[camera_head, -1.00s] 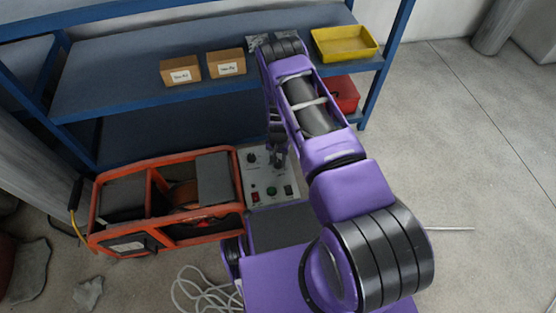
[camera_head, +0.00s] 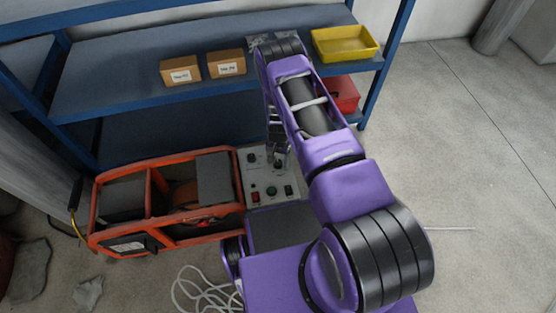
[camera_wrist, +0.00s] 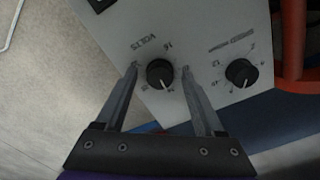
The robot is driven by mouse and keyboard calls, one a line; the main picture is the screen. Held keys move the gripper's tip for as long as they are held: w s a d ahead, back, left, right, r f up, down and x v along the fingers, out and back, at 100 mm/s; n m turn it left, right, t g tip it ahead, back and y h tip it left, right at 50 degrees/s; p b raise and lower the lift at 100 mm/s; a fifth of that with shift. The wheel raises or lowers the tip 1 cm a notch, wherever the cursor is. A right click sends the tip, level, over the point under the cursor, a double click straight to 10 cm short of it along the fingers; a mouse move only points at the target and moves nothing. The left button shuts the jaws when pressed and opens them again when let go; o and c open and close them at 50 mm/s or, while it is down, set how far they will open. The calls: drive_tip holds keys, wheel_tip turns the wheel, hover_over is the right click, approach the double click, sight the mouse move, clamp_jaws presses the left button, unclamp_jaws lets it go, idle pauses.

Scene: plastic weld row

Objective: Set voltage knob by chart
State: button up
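The voltage knob (camera_wrist: 160,73) is black and round, beside the word VOLTS on a pale control panel (camera_wrist: 215,35). Its white pointer line slants to the lower right in the wrist view. My gripper (camera_wrist: 159,68) is open, with one finger on each side of this knob. Gaps show between the fingers and the knob. In the head view my gripper (camera_head: 279,161) reaches down over the panel (camera_head: 282,178), partly covering the knob. I cannot make out a voltage chart.
A second knob (camera_wrist: 241,72) sits on the same panel. Red and green buttons show on the panel in the head view. An orange-framed machine (camera_head: 160,160) adjoins it. A blue shelf (camera_head: 120,75) with two boxes and a yellow tray (camera_head: 344,43) stands behind.

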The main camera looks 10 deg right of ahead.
sight(278, 162)
wheel_tip(278, 162, up, 18)
drive_tip(key=p, duration=0.3)
drive_tip(key=shift+f, duration=0.25)
idle(0.4)
